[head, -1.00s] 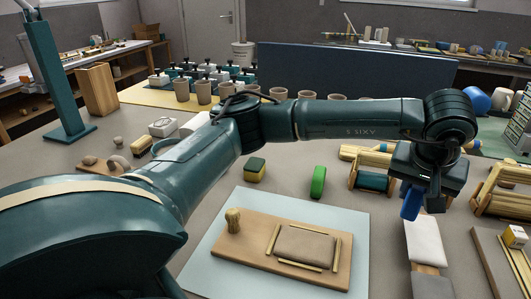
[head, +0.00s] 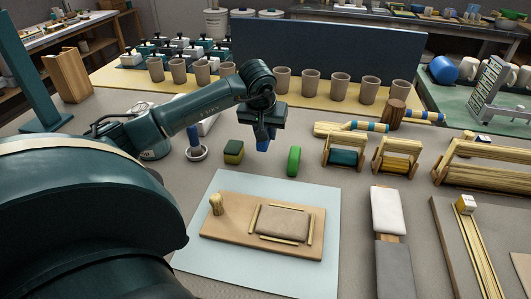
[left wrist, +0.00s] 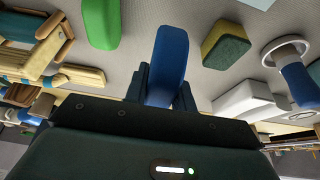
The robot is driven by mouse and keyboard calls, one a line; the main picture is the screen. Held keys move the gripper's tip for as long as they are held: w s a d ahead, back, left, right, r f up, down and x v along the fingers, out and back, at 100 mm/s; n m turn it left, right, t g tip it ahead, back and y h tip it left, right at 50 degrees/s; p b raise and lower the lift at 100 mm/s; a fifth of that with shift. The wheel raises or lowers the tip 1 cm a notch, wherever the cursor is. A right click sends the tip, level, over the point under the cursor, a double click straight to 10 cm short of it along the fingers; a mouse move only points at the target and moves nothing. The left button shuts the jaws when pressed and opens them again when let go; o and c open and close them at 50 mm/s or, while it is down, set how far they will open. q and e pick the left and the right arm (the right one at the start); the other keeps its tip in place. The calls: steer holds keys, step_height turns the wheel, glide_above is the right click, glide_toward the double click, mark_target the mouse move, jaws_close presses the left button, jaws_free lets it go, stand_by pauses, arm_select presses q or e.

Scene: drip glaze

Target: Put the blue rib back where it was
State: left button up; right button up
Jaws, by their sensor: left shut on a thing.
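My left gripper (head: 264,131) is shut on the blue rib (head: 262,143). The rib points down from the jaws, above the table between the yellow-green sponge (head: 233,151) and the green rib (head: 294,161). In the left wrist view the blue rib (left wrist: 171,50) sticks out from between the fingers of my left gripper (left wrist: 162,88). The green rib (left wrist: 100,22) is to its left there and the sponge (left wrist: 226,45) to its right, both apart from it. The jaws hide the rib's upper end. My right gripper is not in view.
A wooden board (head: 225,236) with a clay slab (head: 284,223) lies on a pale mat (head: 205,264) in front. A blue-handled tool in a white ring (head: 196,150) stands left of the sponge. Rollers on wooden stands (head: 343,157) are to the right. Several cups (head: 311,83) line the back.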

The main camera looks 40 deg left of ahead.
mark_target(267, 157)
arm_select(q)
steer(key=shift+f, duration=3.35)
steer(key=shift+f, duration=0.1)
steer(key=o, duration=0.9)
steer(key=shift+r+p, duration=0.25)
steer(key=shift+p, duration=0.1)
steer(key=v, duration=1.1)
steer(key=shift+r+b, duration=0.15)
steer(key=shift+b, duration=0.2)
steer(key=shift+s+d+r, duration=0.1)
steer(key=shift+s+r, duration=0.05)
steer(key=shift+r, duration=0.1)
steer(key=shift+f, duration=0.1)
